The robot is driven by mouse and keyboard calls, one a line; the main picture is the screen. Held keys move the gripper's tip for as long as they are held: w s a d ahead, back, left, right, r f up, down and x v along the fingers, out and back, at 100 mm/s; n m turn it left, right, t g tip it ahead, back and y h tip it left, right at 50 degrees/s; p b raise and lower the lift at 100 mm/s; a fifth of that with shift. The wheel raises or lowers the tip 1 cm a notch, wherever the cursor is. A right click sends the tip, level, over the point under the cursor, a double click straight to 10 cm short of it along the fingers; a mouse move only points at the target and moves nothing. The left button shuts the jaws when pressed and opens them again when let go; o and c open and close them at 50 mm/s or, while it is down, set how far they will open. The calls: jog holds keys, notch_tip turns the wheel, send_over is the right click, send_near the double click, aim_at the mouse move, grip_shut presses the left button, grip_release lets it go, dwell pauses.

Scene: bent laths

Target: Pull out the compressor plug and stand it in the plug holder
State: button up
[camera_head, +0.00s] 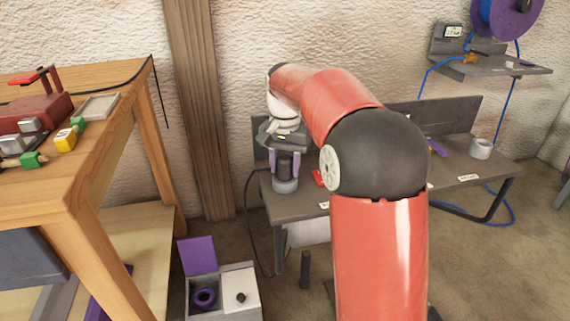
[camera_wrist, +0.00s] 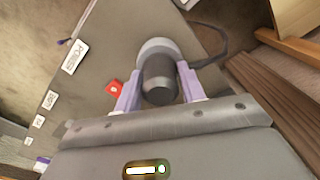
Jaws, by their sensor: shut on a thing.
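My gripper (camera_head: 286,172) points down over the left end of the grey bench, its two purple fingers on either side of a dark plug. In the wrist view my gripper (camera_wrist: 159,84) is shut on this dark, round plug (camera_wrist: 159,82). A light grey round collar (camera_head: 286,186) sits at the fingertips, close to the bench top; it also shows in the wrist view (camera_wrist: 155,47). I cannot tell whether the plug is seated in the collar. A dark cable (camera_wrist: 212,56) runs off beside it. A grey cup (camera_head: 480,148), perhaps the plug holder, stands at the bench's right end.
A red block (camera_wrist: 114,88) lies on the bench (camera_wrist: 100,40) close to my fingers. Several white label cards (camera_wrist: 75,57) lie along it. A wooden table (camera_head: 70,170) with tools stands at left. An open box (camera_head: 224,292) is on the floor. A wall shelf (camera_head: 500,68) carries a hose reel.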

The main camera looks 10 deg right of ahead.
jog(key=shift+f, duration=0.1)
jog(key=o, duration=1.4)
jog(key=shift+o, duration=0.3)
jog(key=o, duration=0.4)
jog(key=shift+r+p, duration=1.35)
jog(key=shift+r, duration=2.35)
